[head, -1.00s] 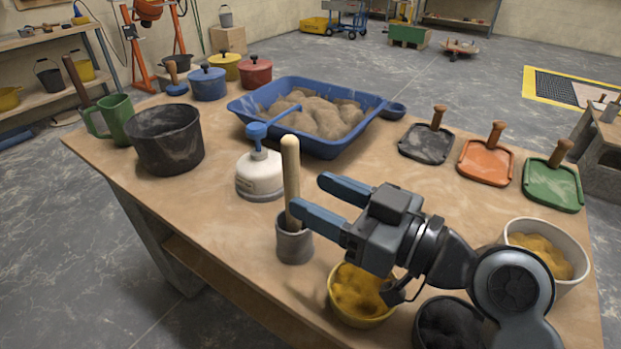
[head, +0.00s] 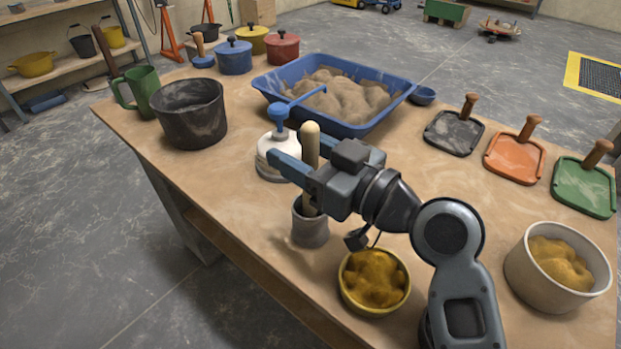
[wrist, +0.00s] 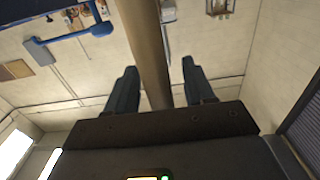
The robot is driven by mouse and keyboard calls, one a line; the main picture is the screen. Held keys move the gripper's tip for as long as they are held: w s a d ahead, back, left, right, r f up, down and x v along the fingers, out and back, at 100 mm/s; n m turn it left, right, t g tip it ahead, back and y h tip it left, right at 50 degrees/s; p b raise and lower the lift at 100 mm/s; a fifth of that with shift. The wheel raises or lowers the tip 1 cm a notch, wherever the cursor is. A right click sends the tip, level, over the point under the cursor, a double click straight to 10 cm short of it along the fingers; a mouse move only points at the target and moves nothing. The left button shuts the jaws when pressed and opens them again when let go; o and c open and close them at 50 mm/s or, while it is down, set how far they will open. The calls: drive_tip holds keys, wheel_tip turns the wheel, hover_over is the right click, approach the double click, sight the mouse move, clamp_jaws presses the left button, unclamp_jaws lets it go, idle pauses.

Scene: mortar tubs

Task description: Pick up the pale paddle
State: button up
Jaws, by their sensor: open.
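The pale paddle (head: 310,140) stands upright in a small grey cup (head: 310,228) near the front of the table. Its lower end is hidden inside the cup. My gripper (head: 302,152) is open at the paddle's upper shaft, with its blue-grey fingers on either side. In the wrist view the paddle's shaft (wrist: 144,45) runs between the two open fingers (wrist: 160,68), nearer the left one. I cannot tell whether a finger touches it.
A white jar with a blue top (head: 279,113) stands close behind the gripper. A yellow bowl (head: 347,300) and a white tub (head: 530,278) stand to the right. A blue tray (head: 268,85) of mortar lies farther back. Bare tabletop lies left of the cup.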

drive_tip(key=shift+c, duration=0.2)
clamp_jaws()
idle(0.3)
